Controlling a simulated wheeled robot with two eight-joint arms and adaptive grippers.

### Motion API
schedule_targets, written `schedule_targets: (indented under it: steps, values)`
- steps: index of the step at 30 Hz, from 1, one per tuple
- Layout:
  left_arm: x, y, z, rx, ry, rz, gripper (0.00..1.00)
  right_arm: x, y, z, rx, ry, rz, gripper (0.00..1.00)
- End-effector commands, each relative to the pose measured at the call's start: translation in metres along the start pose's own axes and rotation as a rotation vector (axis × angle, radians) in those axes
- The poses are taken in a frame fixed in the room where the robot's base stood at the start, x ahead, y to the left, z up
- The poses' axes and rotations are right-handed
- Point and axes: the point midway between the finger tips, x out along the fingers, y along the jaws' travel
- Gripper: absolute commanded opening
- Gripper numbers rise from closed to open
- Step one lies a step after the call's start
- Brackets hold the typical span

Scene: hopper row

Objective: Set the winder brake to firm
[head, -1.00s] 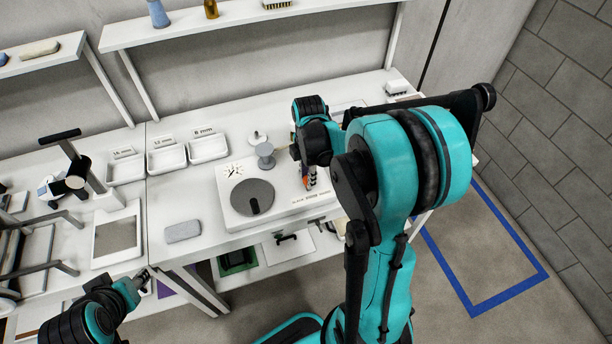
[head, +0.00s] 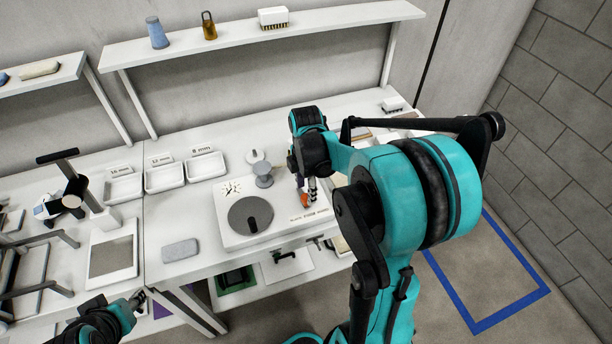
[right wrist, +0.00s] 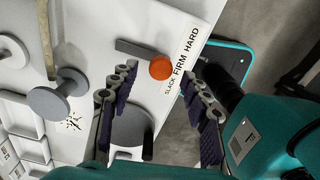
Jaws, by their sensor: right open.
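The winder is a white box (head: 232,233) on the bench with a dark grey disc (head: 250,214) and a grey spool post. Its brake is a dark lever (right wrist: 138,49) with an orange knob (right wrist: 161,67) at its end, beside the printed words SLACK, FIRM, HARD (right wrist: 181,64). In the right wrist view the knob lies by the lower part of FIRM, towards SLACK. My right gripper (head: 308,196) is open over the knob, which shows between its fingertips (right wrist: 162,76); I see no clear contact. My left gripper (head: 138,299) is low at the left, away from the winder, too small to read.
Several white trays (head: 166,178) stand left behind the winder. A grey block (head: 180,250) lies on the bench to its left.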

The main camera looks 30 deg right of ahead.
Motion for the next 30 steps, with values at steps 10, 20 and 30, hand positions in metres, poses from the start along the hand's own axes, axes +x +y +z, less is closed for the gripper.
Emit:
schedule_targets:
  steps: [10,20,30]
  values:
    - [0.0,0.0,0.0,0.0,0.0,0.0,0.4,-0.074,0.0,0.0,0.0,0.0,0.0,0.47]
    - [0.0,0.0,0.0,0.0,0.0,0.0,0.4,-0.097,0.0,0.0,0.0,0.0,0.0,0.47]
    - [0.0,0.0,0.0,0.0,0.0,0.0,0.4,-0.096,0.0,0.0,0.0,0.0,0.0,0.47]
